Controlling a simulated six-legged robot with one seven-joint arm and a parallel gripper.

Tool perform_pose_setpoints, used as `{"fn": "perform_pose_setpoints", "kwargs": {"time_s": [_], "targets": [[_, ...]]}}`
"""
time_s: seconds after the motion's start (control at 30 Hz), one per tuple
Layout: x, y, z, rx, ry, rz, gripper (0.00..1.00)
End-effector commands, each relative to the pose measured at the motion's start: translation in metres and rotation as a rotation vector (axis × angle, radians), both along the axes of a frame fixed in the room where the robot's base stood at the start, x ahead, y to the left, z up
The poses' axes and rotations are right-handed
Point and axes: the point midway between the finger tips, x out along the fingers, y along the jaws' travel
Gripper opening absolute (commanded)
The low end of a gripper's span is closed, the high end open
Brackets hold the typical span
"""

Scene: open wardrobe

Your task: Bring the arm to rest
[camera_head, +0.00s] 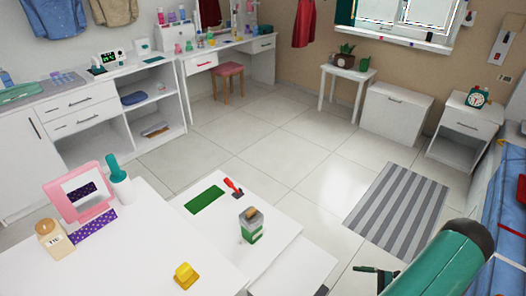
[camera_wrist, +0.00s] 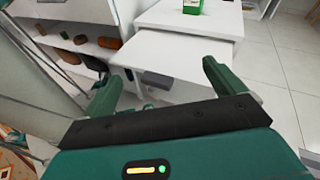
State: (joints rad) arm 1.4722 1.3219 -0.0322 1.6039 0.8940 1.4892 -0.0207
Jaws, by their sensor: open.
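My gripper (camera_wrist: 163,86) is open and empty in the wrist view, its two green fingers spread wide apart. Between and beyond them is the white low table (camera_wrist: 170,52) with a lower board jutting out. In the head view my green arm reaches in at the lower right, and part of my gripper (camera_head: 376,275) shows low beside it, over the tiled floor. The arm hides much of the gripper there. The gripper appears apart from the furniture.
A green box (camera_head: 251,226), a red-handled tool (camera_head: 233,187) and a green mat (camera_head: 205,199) lie on the low white table. A striped rug (camera_head: 398,212) is on the floor; a bed (camera_head: 503,225) stands at right. The mid-floor is clear.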

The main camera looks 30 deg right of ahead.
Motion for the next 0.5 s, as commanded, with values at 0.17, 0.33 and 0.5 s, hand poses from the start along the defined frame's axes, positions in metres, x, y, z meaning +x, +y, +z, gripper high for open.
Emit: {"fn": "perform_pose_setpoints", "kwargs": {"time_s": [0.17,0.33,0.5], "targets": [[0.046,0.004,0.065,-0.156,0.034,0.211,0.95],[0.084,0.023,0.122,-0.306,0.051,0.398,0.95],[0.118,0.052,0.177,-0.465,0.054,0.579,0.95]]}}
